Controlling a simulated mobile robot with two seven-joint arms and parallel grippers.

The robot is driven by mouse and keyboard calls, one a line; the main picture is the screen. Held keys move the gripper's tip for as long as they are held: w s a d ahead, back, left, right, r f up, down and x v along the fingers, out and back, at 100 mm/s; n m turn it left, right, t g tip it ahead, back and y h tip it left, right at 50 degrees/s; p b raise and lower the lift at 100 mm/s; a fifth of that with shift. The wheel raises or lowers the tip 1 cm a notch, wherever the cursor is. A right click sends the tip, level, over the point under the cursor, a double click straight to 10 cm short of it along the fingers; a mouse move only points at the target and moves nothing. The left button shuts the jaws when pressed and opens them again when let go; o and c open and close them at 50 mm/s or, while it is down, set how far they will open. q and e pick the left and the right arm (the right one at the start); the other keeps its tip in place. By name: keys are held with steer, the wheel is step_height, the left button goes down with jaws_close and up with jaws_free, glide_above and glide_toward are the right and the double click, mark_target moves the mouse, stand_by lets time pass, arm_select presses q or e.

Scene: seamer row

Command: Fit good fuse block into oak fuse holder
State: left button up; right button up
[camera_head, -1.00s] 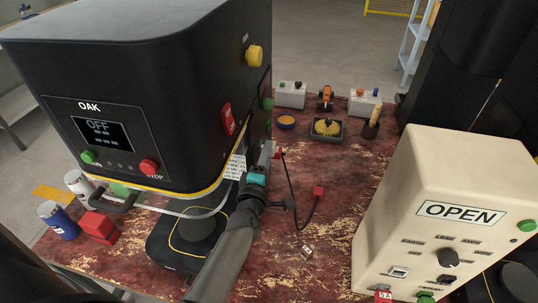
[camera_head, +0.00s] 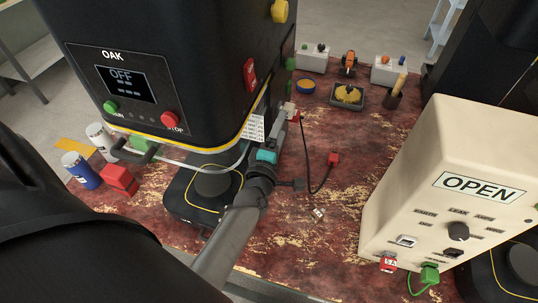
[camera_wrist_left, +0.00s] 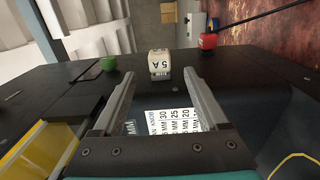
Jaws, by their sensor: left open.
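My left gripper (camera_head: 283,124) reaches along the right side of the dark oak seamer (camera_head: 165,65). In the left wrist view its two fingers (camera_wrist_left: 157,82) are apart and empty. A cream fuse block marked "5 A" (camera_wrist_left: 159,62) is at the dark side wall, just beyond and between the fingertips. It also shows as a small pale piece in the head view (camera_head: 289,106). The holder behind it is hidden, so I cannot tell how deep it sits. Another small pale block (camera_head: 317,213) lies on the table. My right gripper is not in view.
Cans and a red block (camera_head: 119,179) stand left.

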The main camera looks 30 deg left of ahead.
arm_select(q)
steer(key=v, duration=1)
steer(key=shift+s, duration=0.15)
